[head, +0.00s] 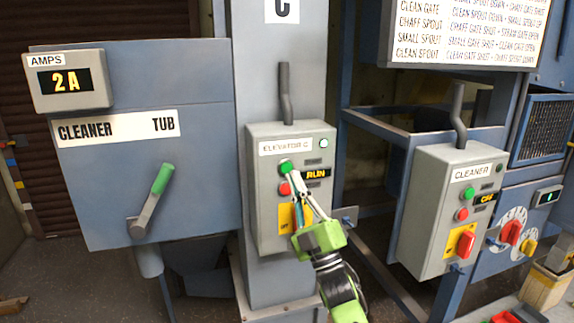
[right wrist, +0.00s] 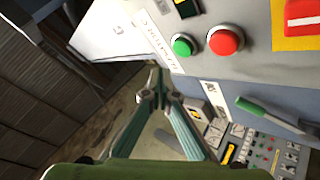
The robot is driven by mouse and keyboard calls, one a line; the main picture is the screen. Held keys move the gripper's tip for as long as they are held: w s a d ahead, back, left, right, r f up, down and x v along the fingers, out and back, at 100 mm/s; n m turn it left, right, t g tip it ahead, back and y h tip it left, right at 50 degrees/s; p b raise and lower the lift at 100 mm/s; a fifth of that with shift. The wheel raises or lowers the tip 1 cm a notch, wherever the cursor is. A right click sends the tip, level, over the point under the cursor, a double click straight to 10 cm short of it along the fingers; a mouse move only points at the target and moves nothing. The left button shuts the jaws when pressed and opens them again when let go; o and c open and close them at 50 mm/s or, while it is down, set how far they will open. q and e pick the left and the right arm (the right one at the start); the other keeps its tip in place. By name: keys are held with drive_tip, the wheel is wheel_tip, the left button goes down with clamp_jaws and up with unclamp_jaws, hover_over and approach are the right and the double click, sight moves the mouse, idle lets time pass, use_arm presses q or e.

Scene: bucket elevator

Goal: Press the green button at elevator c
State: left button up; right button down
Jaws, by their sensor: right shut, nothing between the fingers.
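The grey elevator C control box (head: 262,200) is on the column in the middle of the head view. Its green button (head: 286,166) is above a red button (head: 284,188), with a RUN display beside them. My right gripper (head: 295,174) is shut and empty, its fingertips in front of the box and close to the green button. In the right wrist view the green button (right wrist: 183,46) shows fully, above and right of the fingertips (right wrist: 157,88), with a visible gap in the picture. Contact cannot be confirmed. My left gripper is not in view.
A red switch on a yellow plate (head: 284,219) is low on the box, partly behind my fingers. The cleaner box (head: 437,195) stands to the right with similar buttons. The blue cleaner tub panel (head: 100,200) with a green-handled lever (head: 162,180) is on the left.

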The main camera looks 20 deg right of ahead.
drive_tip(key=shift+s+p, duration=0.4)
drive_tip(key=shift+s, duration=0.85)
